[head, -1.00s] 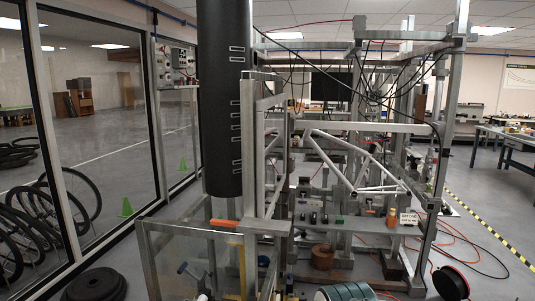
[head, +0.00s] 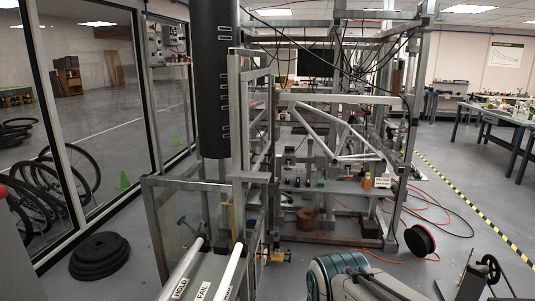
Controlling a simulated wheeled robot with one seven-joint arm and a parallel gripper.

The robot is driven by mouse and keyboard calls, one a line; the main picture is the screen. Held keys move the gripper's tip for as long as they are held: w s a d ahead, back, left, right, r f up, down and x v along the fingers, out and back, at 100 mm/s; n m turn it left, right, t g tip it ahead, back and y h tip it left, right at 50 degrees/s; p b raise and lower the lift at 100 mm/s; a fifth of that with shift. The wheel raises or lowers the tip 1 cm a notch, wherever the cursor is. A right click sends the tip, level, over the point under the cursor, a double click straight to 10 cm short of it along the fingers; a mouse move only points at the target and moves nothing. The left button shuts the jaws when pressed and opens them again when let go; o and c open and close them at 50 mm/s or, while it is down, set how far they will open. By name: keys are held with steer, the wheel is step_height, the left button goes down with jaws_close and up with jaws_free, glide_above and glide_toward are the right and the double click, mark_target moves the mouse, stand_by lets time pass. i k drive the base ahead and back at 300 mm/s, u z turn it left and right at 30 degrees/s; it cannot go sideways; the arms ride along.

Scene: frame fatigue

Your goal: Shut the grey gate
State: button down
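A tall grey metal frame with panels (head: 233,130) stands left of centre in the head view, beside a big black cylinder. It looks like the gate, seen nearly edge-on, but I cannot tell for sure how far open it is. A low grey-framed clear panel (head: 150,225) stands to its left. Behind and right is the test rig (head: 398,150) holding a silver bicycle frame (head: 325,135). A teal-and-grey ringed link of my arm shows at the bottom edge, right of centre. My gripper's fingers are not visible.
Orange cables and a black reel (head: 420,240) lie on the right. Glass wall runs along the left. Floor before the right-hand bench (head: 510,118) is mostly clear.

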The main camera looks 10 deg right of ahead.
mark_target(256, 85)
steer(key=z, duration=0.75)
steer(key=i, duration=2.65)
steer(key=u, duration=0.8)
